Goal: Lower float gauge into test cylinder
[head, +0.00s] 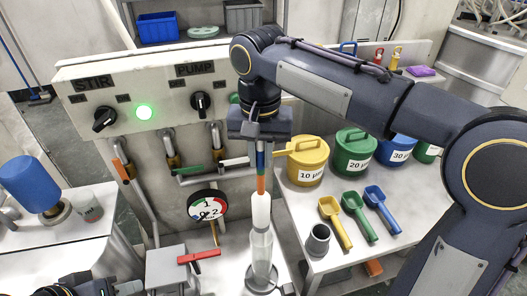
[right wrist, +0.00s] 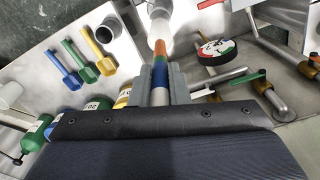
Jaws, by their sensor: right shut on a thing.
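My right gripper (head: 260,143) is shut on the float gauge (head: 261,184), which also shows in the right wrist view (right wrist: 161,49). The gauge hangs upright, with a stem banded in blue, green and orange and a white bulb below. The clear test cylinder (head: 262,258) stands directly below it on the bench. The bulb's lower end overlaps the cylinder's upper end in the head view; I cannot tell how far it is inside.
Behind stands a panel (head: 150,85) with STIR and PUMP knobs and a lit green lamp. A round gauge (head: 207,205) and red-handled valve (head: 198,257) are left of the cylinder. At right are lidded pots (head: 307,160), coloured scoops (head: 357,215) and a grey cup (head: 318,240).

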